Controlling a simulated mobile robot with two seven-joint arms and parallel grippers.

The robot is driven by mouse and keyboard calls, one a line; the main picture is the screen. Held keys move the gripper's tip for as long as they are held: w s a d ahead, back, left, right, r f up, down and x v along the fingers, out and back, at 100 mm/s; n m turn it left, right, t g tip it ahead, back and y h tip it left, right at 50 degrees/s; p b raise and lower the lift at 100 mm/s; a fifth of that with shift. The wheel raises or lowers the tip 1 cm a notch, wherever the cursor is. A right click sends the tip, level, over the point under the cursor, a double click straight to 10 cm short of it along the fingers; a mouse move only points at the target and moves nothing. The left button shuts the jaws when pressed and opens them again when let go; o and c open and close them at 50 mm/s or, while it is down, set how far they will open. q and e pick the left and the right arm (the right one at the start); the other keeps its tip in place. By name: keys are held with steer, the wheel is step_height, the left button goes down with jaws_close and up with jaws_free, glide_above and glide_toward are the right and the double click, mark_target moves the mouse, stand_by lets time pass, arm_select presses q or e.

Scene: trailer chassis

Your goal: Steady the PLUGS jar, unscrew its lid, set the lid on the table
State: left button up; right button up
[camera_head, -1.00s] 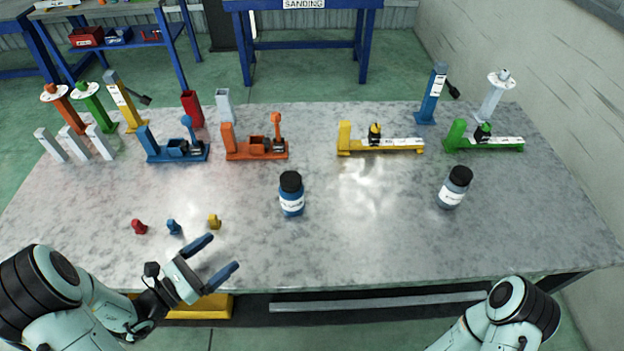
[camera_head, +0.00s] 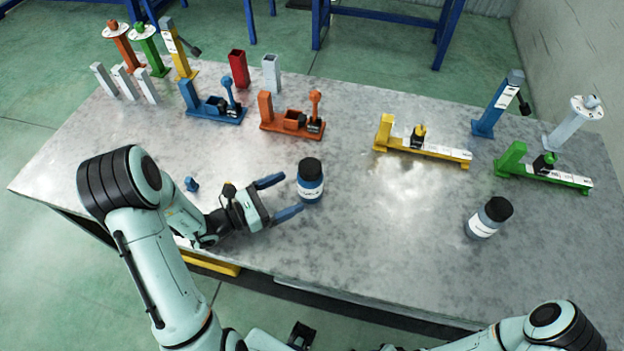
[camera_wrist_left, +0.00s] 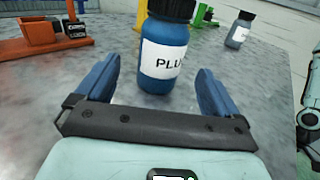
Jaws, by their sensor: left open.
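The PLUGS jar (camera_head: 310,183) is blue with a white label and a black lid (camera_head: 310,167). It stands upright on the grey table (camera_head: 330,245). My left gripper (camera_head: 278,197) is open, with its blue fingers pointing at the jar from the left. In the left wrist view the jar (camera_wrist_left: 164,55) stands just ahead, between and slightly beyond the fingertips (camera_wrist_left: 160,75); its "PLU" lettering shows and its lid top is cut off. I cannot tell whether a finger touches it. My right arm shows at the lower right, but its gripper is out of view.
A second jar with a black lid (camera_head: 489,217) stands to the right. Orange (camera_head: 292,118), blue (camera_head: 212,103), yellow (camera_head: 422,142) and green (camera_head: 543,170) fixtures line the back. The table between the jars is clear.

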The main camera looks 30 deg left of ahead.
mark_target(299, 187)
arm_select(q)
steer(key=x, duration=0.3)
steer(key=shift+w+d, duration=0.25)
steer(key=shift+w, duration=0.05)
steer(key=w+d, duration=0.1)
steer(key=w+p, duration=0.1)
steer(key=w+d+r, duration=0.1)
steer(key=w, duration=0.1)
steer(key=shift+d+r+p, duration=0.1)
steer(key=shift+d+p, duration=0.25)
steer(key=shift+d, duration=0.05)
steer(key=shift+w+d, duration=0.15)
steer(key=shift+w, duration=0.15)
steer(key=shift+s, duration=0.1)
arm_select(e)
steer(key=shift+w+r, duration=0.35)
steer(key=shift+r, duration=0.25)
steer(key=shift+w+r, duration=0.35)
steer(key=shift+r, duration=0.2)
arm_select(q)
steer(key=shift+c, duration=0.3)
steer(key=c, duration=1.1)
steer(key=shift+o, duration=0.2)
